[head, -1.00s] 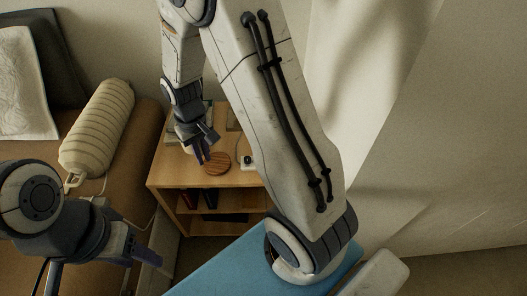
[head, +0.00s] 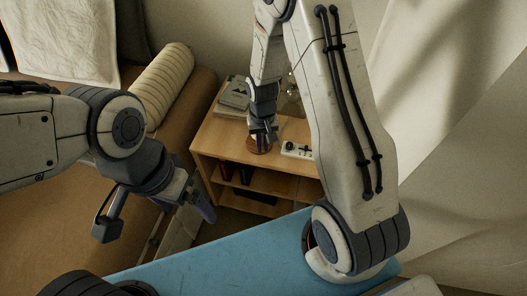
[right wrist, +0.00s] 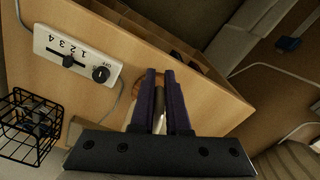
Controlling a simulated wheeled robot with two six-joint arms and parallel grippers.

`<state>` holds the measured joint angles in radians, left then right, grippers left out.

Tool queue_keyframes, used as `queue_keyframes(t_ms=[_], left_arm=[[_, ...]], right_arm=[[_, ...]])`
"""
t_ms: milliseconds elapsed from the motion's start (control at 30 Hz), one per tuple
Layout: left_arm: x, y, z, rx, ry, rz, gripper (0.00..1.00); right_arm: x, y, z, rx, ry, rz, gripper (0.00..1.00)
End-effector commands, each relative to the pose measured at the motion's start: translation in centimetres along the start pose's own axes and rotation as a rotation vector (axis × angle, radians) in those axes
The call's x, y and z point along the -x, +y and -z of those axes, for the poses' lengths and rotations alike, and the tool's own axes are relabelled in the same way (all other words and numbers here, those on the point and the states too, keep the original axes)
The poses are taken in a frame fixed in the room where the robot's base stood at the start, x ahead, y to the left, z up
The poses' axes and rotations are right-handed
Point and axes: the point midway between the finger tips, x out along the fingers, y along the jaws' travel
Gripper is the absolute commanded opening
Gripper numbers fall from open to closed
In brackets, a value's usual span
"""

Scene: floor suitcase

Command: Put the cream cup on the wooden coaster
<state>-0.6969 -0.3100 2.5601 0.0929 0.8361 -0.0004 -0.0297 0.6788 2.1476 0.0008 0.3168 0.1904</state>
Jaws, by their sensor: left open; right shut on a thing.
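The wooden coaster (head: 257,148) is a brown disc on top of the low wooden shelf unit in the head view. My right gripper (head: 263,137) is just over it. In the right wrist view, a brown edge of the coaster (right wrist: 137,86) shows beside the fingers. There my right gripper (right wrist: 161,75) is shut on a pale thing, likely the cream cup (right wrist: 159,120), mostly hidden between the fingers. I cannot tell whether the cup touches the coaster. My left gripper (head: 198,203) is open and away from the shelf, in front of the brown couch.
A white control box with a dial (right wrist: 75,56) lies on the shelf top close to the coaster. A black wire basket (right wrist: 30,118) is nearby. Books (head: 236,90) lie at the back left. A blue surface (head: 210,255) is in the foreground.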

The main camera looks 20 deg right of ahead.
Motion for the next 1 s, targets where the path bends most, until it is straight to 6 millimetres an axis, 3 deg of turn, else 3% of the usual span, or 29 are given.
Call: queue_keyframes(t_ms=[167,433,800,900,1000], left_arm=[[-0.1,0.0,0.0,0.0,0.0,0.0,1.0],[-0.8,-0.1,0.0,0.0,0.0,0.0,1.0],[-0.9,-0.1,0.0,0.0,0.0,0.0,1.0],[-0.9,-0.1,0.0,0.0,0.0,0.0,1.0],[-0.9,-0.1,0.0,0.0,0.0,0.0,1.0]], right_arm=[[-0.8,-0.7,0.6,0.001,0.0,0.0,0.0],[-4.4,-0.6,0.5,-0.001,-0.002,0.0,0.0],[-4.8,-0.6,0.6,-0.001,0.001,0.0,0.0],[-4.8,-0.6,0.5,-0.001,0.0,0.0,0.43],[-4.8,-0.6,0.5,-0.001,0.0,0.0,0.43]])
